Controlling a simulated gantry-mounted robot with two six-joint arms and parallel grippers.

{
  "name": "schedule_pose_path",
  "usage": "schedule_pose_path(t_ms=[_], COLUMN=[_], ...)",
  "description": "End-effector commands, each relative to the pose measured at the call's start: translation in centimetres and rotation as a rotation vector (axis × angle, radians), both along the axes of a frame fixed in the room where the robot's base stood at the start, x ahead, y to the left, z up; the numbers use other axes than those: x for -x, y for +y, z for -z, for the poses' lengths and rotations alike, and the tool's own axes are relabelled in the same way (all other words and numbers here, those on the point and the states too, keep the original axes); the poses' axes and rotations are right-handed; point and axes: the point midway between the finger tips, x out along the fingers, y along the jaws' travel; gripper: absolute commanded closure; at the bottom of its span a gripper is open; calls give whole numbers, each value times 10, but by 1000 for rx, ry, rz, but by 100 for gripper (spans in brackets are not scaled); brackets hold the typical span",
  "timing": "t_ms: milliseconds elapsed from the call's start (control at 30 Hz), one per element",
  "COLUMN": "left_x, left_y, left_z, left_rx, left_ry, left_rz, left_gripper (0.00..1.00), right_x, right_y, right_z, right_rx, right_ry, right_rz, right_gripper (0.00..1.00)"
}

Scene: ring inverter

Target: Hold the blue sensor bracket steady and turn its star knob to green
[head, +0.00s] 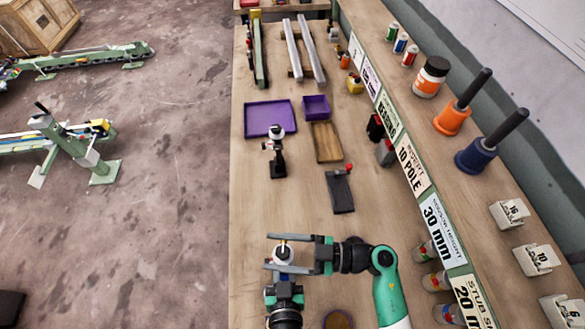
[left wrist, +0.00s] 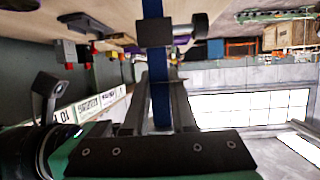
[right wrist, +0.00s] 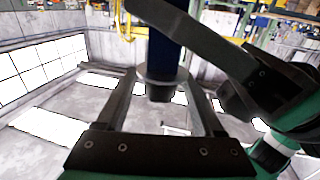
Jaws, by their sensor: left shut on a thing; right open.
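The blue sensor bracket (left wrist: 159,95) shows in the left wrist view as a blue bar between my left gripper's fingers (left wrist: 158,90), which are shut on it. In the right wrist view the bracket (right wrist: 164,52) ends in a grey disc and a dark round part (right wrist: 160,92). My right gripper (right wrist: 162,100) is open, its fingers on either side of that end with gaps. In the head view both grippers meet at the near bench, the right one (head: 283,253) above the left (head: 285,270). A pale part with a small brass tip (head: 283,250) shows between them; I see no green mark on it.
A black stand with a white top (head: 277,160) stands farther up the bench. A purple tray (head: 250,118), a purple bin (head: 316,106) and a dark plate with a red knob (head: 340,192) lie beyond my grippers. A labelled shelf (head: 441,228) runs along the right.

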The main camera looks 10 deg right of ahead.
Motion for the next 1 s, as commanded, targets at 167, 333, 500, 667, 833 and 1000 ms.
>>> schedule_pose_path(t_ms=[167, 333, 500, 667, 833, 1000], left_x=[0, 0, 0, 0, 0, 0], left_y=[0, 0, 0, 0, 0, 0], left_z=[-1, -1, -1, -1, -1, -1], left_rx=[1, 1, 1, 1, 1, 1], left_ry=[-2, -2, -2, -2, -2, -2], left_rz=[1, 1, 1, 1, 1, 1], left_gripper=[100, 100, 100, 100, 100, 100], right_x=[9, 1, -12, -20, -26, -29], right_y=[-43, -45, -39, -35, -31, -28], right_z=[0, -24, -60, -96, -136, -175], right_rx=[1, 11, -6, -33, -74, -119], right_ry=[0, -70, -170, -266, -368, -468], right_rz=[7, -31, -42, -47, -44, -37], right_gripper=[31, 31, 31, 31, 31, 31])
